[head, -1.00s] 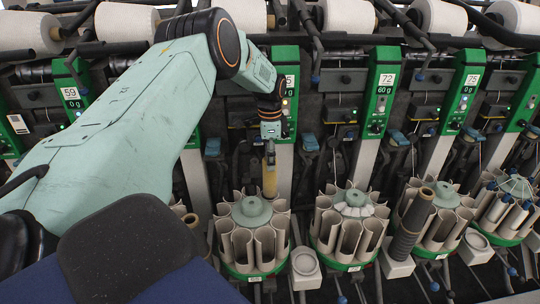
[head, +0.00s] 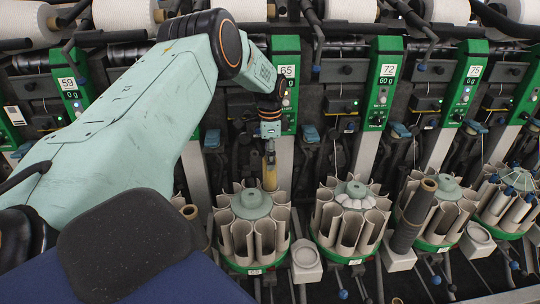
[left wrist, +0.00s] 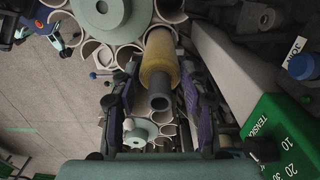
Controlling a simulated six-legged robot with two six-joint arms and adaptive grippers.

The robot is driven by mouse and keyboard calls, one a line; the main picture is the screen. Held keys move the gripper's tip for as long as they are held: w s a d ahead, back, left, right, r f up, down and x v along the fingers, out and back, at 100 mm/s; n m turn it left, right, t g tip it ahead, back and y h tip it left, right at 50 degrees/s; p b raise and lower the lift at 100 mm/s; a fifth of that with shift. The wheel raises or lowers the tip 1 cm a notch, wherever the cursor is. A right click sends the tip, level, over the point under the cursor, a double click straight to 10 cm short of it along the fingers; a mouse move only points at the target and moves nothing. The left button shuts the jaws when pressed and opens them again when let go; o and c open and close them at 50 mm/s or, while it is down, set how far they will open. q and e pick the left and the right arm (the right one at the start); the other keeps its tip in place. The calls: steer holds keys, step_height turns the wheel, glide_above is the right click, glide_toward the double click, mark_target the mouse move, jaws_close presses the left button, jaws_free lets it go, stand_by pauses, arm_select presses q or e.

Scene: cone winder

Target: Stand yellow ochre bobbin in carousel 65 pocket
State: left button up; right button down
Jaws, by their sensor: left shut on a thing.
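The yellow ochre bobbin (head: 270,177) is upright, held by its top at the rear right of the 65 carousel (head: 251,204). My left gripper (head: 269,142) is shut on it. In the left wrist view the bobbin (left wrist: 159,62) lies between the two fingers (left wrist: 158,100), with its grey tube end towards me. Its far end is close to the carousel's cream pockets (left wrist: 100,52). I cannot tell whether its lower end is inside a pocket or behind the rim. My right gripper is not in view.
The 65 panel (head: 287,92) rises just behind the bobbin. The 72 carousel (head: 350,215) stands to the right, with a dark tube (head: 412,215) beyond it. A green TENSION panel (left wrist: 285,135) is close on the right in the left wrist view.

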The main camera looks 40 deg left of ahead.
mark_target(270, 179)
arm_select(q)
steer(key=shift+f+b, duration=1.05)
steer(key=shift+f, duration=0.65)
steer(key=shift+w, duration=0.1)
steer(key=shift+f, duration=0.15)
steer(key=shift+f+b, duration=0.2)
steer(key=shift+b, duration=0.1)
steer(key=shift+f+b, duration=0.65)
steer(key=shift+f, duration=0.3)
steer(key=shift+f+b, duration=0.75)
steer(key=shift+f, duration=0.25)
steer(key=shift+f+b, duration=0.5)
steer(key=shift+f, duration=0.05)
steer(key=o, duration=1.1)
